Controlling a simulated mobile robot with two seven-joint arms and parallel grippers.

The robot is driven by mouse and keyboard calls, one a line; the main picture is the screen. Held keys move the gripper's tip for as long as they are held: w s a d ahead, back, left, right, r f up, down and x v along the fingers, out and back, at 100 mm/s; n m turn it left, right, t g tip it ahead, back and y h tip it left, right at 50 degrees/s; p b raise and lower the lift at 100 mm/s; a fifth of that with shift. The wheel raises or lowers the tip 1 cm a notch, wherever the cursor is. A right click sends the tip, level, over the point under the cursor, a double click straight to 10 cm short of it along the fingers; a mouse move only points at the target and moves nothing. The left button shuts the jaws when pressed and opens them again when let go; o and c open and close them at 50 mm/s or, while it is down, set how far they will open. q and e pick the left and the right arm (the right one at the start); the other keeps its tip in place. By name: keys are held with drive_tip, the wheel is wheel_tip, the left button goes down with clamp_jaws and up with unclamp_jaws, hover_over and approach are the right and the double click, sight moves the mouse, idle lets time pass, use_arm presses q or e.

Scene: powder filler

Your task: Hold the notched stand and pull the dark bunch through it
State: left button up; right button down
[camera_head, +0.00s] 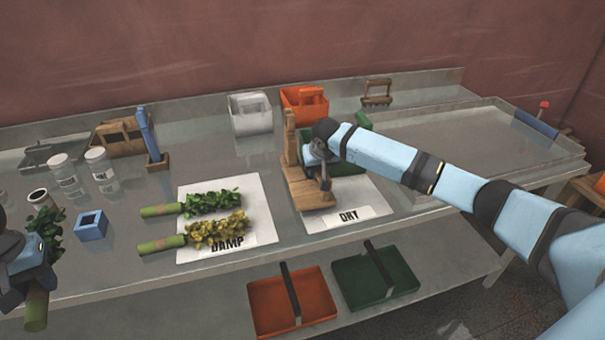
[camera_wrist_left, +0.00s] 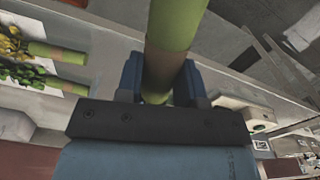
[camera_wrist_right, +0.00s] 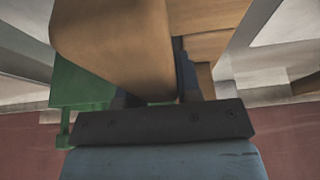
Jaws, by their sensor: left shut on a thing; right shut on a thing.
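The wooden notched stand (camera_head: 309,193) stands on the DRY sheet (camera_head: 367,207), and its wood fills much of the right wrist view (camera_wrist_right: 115,45). My right gripper (camera_head: 322,172) is shut on it; the arm hides part of the stand. My left gripper (camera_head: 38,268) is at the far left edge, shut on the green handle (camera_wrist_left: 175,30) of a dark-leaved bunch. The dark bunch (camera_head: 45,224) points leaves up, with its handle end below the gripper. It is held well left of the stand and apart from it.
Two more bunches, one green (camera_head: 212,203) and one yellow (camera_head: 215,231), lie on the DAMP sheet (camera_head: 265,226). Glass jars (camera_head: 64,172) and a blue square holder (camera_head: 91,226) stand at left. White (camera_head: 250,114) and orange (camera_head: 292,105) caddies stand behind.

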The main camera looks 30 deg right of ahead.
use_arm(q)
drive_tip(key=shift+s+a+f, duration=0.1)
drive_tip(key=shift+s+a, duration=0.15)
drive_tip(key=shift+a, duration=0.15)
use_arm(e)
drive_tip(key=shift+d+f, duration=0.2)
use_arm(q)
drive_tip(key=shift+r, duration=0.2)
drive_tip(key=shift+r+p, duration=0.55)
drive_tip(key=shift+p, duration=0.2)
use_arm(e)
drive_tip(key=shift+r, duration=0.1)
use_arm(q)
drive_tip(key=shift+f, duration=0.1)
use_arm(e)
drive_tip(key=shift+f, duration=1.1)
use_arm(q)
drive_tip(key=shift+r, duration=0.4)
use_arm(e)
drive_tip(key=shift+f, duration=0.1)
use_arm(q)
drive_tip(key=shift+r+p, duration=0.1)
drive_tip(key=shift+p, duration=0.25)
use_arm(e)
drive_tip(key=shift+s+a+f, duration=0.1)
drive_tip(key=shift+f, duration=0.1)
